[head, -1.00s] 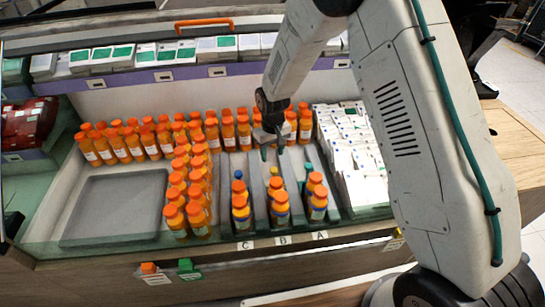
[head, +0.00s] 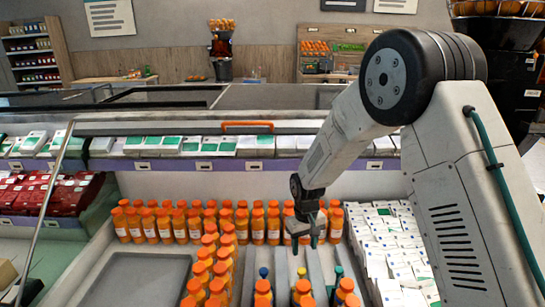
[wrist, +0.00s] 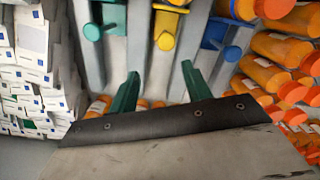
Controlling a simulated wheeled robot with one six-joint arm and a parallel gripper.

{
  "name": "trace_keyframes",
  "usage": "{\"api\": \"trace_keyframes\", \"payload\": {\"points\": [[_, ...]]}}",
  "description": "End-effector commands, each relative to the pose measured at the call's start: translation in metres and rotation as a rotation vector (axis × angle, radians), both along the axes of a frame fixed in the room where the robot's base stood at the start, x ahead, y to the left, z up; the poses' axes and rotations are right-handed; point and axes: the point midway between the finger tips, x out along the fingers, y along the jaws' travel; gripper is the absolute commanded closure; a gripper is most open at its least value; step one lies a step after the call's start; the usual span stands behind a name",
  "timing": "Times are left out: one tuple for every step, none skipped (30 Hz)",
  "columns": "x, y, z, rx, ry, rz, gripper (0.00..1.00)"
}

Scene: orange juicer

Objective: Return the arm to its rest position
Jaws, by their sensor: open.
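My gripper (head: 305,230) hangs from my arm over the lanes of the display case, in front of the back row of orange juice bottles (head: 180,227). In the wrist view its two green fingers (wrist: 160,92) are apart, with nothing between them. Below the fingers are grey lane dividers (wrist: 127,45) and green, yellow and blue pushers. The yellow pusher (wrist: 165,28) lies ahead between the fingers, the green pusher (wrist: 93,30) to the left, and the blue pusher (wrist: 215,35) to the right. My arm is bent, with its elbow high at the right of the head view.
White cartons (head: 390,250) fill the right side of the case. An empty grey tray (head: 135,280) lies at the left, with red packs (head: 45,200) beyond it. A shelf of white-and-green boxes (head: 150,142) and an orange handle (head: 248,124) stand behind. A juicer (head: 221,55) stands far back.

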Motion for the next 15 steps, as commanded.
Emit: {"api": "trace_keyframes", "payload": {"points": [[-0.016,-0.004,-0.003,-0.012,0.044,-0.005,0.51],[-0.026,-0.007,0.0,-0.018,0.068,-0.009,0.51],[-0.039,-0.011,0.011,-0.025,0.091,-0.017,0.51],[-0.048,-0.015,0.02,-0.029,0.104,-0.023,0.51],[-0.056,-0.019,0.029,-0.033,0.117,-0.03,0.51],[-0.066,-0.024,0.041,-0.036,0.128,-0.039,0.51],[-0.074,-0.027,0.05,-0.038,0.135,-0.046,0.51],[-0.082,-0.031,0.06,-0.041,0.143,-0.054,0.51],[-0.091,-0.036,0.074,-0.042,0.148,-0.064,0.51],[-0.1,-0.041,0.084,-0.043,0.153,-0.071,0.51],[-0.108,-0.045,0.094,-0.044,0.156,-0.08,0.51],[-0.119,-0.051,0.109,-0.045,0.157,-0.09,0.51],[-0.129,-0.055,0.12,-0.045,0.159,-0.099,0.51],[-0.138,-0.059,0.13,-0.044,0.158,-0.108,0.51],[-0.15,-0.065,0.144,-0.045,0.158,-0.12,0.51]]}}
